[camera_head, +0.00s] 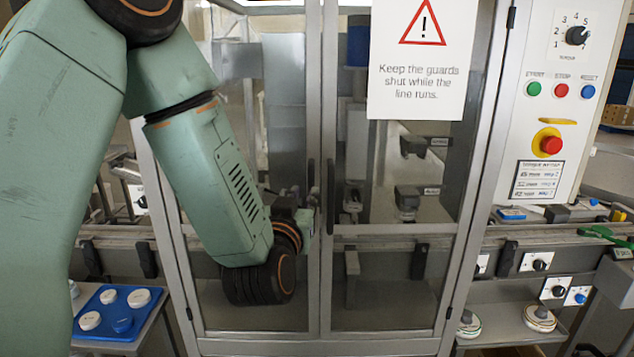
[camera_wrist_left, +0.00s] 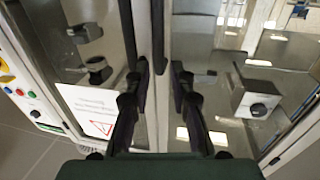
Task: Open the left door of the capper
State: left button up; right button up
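The capper is a metal-framed cabinet with two glazed doors, and both look shut. Its left door (camera_head: 222,310) is partly covered by my left arm. The left door's dark vertical handle (camera_head: 311,176) is beside the centre seam, close to the right door's handle (camera_head: 331,185). My left gripper (camera_head: 304,212) is at the left door's inner edge by the handle, its fingers small and partly hidden here. In the left wrist view, its two black fingers (camera_wrist_left: 160,70) are apart, with the dark handle bar (camera_wrist_left: 158,35) between them. Contact cannot be told. My right gripper is not in view.
The right door (camera_head: 390,290) carries a warning sign (camera_head: 421,60). A control panel (camera_head: 552,100) with buttons and a red stop knob is at the right. A blue tray (camera_head: 110,328) with white lids stands low left. A conveyor rail (camera_head: 540,238) runs at both sides.

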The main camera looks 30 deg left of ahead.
aim_at(310, 184)
pick_arm(q)
jog(key=p+x, duration=0.1)
jog(key=x, duration=0.6)
jog(key=shift+a, duration=0.1)
jog(key=shift+d, duration=0.35)
jog(key=shift+a, duration=0.25)
jog(key=c, duration=0.3)
jog(key=shift+d, duration=0.1)
grip_shut()
